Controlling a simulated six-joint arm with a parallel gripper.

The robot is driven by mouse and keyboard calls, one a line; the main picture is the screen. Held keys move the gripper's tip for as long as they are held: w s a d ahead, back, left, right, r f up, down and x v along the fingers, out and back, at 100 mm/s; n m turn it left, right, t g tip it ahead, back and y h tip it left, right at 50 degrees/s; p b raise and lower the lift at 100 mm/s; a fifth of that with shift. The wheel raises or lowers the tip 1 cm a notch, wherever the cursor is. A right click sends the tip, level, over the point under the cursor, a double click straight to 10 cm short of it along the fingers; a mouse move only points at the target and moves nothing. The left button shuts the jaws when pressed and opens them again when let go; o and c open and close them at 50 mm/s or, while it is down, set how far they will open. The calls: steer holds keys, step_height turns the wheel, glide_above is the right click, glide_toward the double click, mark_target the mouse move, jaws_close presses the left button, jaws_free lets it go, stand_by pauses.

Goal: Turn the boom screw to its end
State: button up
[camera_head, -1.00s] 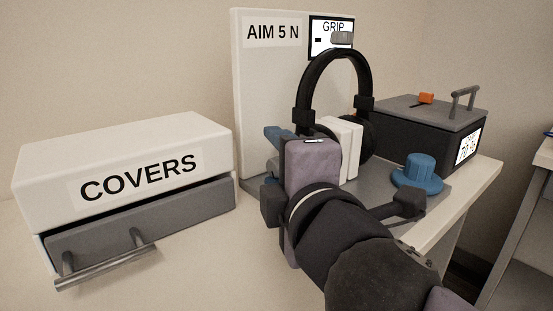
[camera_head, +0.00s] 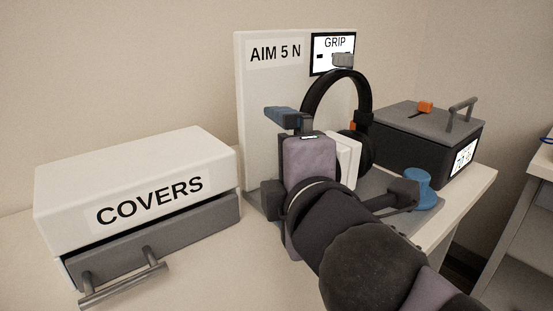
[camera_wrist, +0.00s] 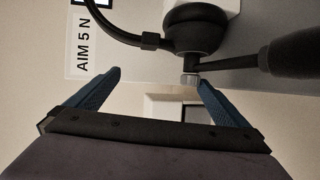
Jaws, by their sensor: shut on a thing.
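The black headset (camera_head: 345,88) stands upright in front of the white panel; its earcup (camera_wrist: 195,28) and dark boom (camera_wrist: 235,65) show in the wrist view. The boom screw (camera_wrist: 190,80) is a small silver cylinder below the earcup, by the right fingertip. My gripper (camera_wrist: 158,80) has blue fingers and is shut on the screw, though a wide gap shows between the fingers and the contact is unclear. In the head view my wrist hides the screw and most of the fingers.
A white COVERS box (camera_head: 140,185) with a slightly open grey drawer (camera_head: 160,235) stands at the left. The AIM 5 N panel (camera_head: 265,90) is behind.

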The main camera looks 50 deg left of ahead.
steer(key=shift+d+r, duration=0.2)
steer(key=shift+r, duration=0.35)
steer(key=shift+c, duration=1.3)
steer(key=shift+s+d, duration=0.1)
steer(key=shift+d, duration=0.05)
steer(key=shift+c, duration=1)
steer(key=shift+v, duration=0.85)
steer(key=shift+c, duration=0.5)
steer(key=shift+s+d+r, duration=0.15)
steer(key=shift+d, duration=0.2)
steer(key=c, duration=0.4)
steer(key=shift+d+f+b, duration=0.25)
steer(key=shift+f+b, duration=0.1)
steer(key=shift+b, duration=0.75)
steer(key=shift+c, duration=0.2)
steer(key=shift+d+b, duration=0.15)
steer(key=shift+b, duration=0.4)
steer(key=d+b, duration=0.1)
steer(key=b, duration=0.2)
steer(key=shift+s, duration=0.1)
